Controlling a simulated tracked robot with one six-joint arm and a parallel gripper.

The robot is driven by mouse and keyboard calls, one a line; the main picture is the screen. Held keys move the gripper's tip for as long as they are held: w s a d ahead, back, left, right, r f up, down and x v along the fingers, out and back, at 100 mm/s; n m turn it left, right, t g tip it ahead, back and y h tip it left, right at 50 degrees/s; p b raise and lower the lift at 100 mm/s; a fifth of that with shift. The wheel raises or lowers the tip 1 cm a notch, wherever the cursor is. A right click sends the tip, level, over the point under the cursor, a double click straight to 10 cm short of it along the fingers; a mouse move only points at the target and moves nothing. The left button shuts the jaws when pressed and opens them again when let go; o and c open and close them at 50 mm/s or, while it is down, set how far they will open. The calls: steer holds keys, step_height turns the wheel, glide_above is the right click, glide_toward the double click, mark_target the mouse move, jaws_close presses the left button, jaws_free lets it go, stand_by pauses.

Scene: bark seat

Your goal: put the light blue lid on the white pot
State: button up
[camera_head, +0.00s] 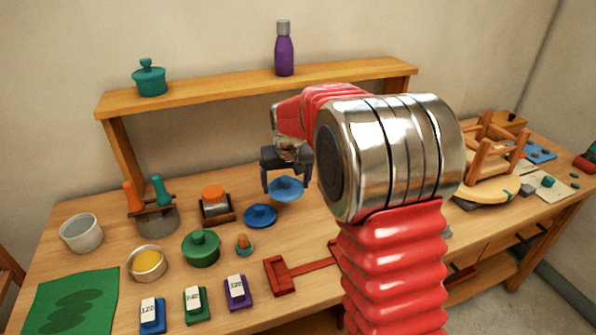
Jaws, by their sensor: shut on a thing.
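My gripper (287,183) points down over the middle of the bench, with one finger on each side of the light blue lid (287,193). It is shut on this lid, which appears raised a little above the bench top. The white pot (82,236) stands open, with no lid on it, at the left of the bench, well to the left of my gripper. A darker blue lid (260,215) lies on the bench just to the left of and nearer than the held lid.
Between pot and gripper stand a holder with orange and teal handles (155,215), an orange-topped block (214,203) and a green lidded pot (201,248). A tin with yellow contents (147,263) is nearer. A raised wooden shelf (250,84) spans the back.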

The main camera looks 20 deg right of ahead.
steer(key=s+a+f+n, duration=0.1)
steer(key=s+a, duration=0.5)
steer(key=a, duration=0.1)
steer(key=shift+s+f+n+y, duration=0.2)
steer(key=shift+s+n+y, duration=0.1)
steer(key=shift+s+n, duration=0.1)
